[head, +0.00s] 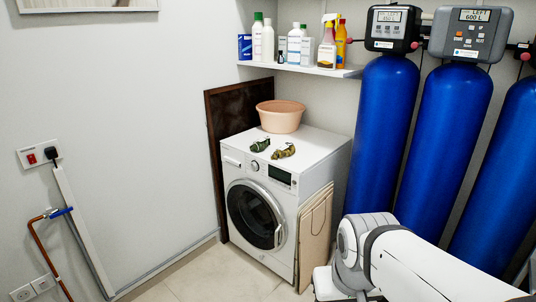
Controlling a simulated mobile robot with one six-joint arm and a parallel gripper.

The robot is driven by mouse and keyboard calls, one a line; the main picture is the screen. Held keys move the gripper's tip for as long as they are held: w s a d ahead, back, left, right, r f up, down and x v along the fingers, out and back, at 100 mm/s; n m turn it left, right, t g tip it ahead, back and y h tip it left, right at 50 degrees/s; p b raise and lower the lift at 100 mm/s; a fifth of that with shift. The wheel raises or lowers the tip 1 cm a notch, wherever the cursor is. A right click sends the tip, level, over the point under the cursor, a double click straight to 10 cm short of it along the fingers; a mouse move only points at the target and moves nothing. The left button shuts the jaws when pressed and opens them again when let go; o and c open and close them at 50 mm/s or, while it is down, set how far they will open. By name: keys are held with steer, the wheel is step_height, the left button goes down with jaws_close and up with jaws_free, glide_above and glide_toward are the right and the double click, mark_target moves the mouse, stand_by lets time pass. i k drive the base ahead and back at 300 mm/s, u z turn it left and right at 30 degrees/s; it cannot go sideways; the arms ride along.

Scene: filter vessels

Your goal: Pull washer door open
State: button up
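A white front-loading washer (296,186) stands against the back wall, left of the blue vessels. Its round door (255,215), with a dark window and pale rim, looks shut. A dark handle (277,235) shows at the door's right edge. My arm is in the lower right of the head view, to the right of the washer and apart from its door. My gripper is not in view.
Blue filter vessels (382,135) stand at the right. A peach basin (280,116) and two small patterned items (283,151) sit on the washer. A beige folded board (315,235) leans on its right side. Bottles stand on a shelf (300,68). Tiled floor (215,275) before the washer is clear.

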mark_target(277, 236)
steer(key=z, duration=1.75)
steer(key=i, duration=1.1)
steer(key=u, duration=3.2)
steer(key=i, duration=0.6)
steer(key=z, duration=0.15)
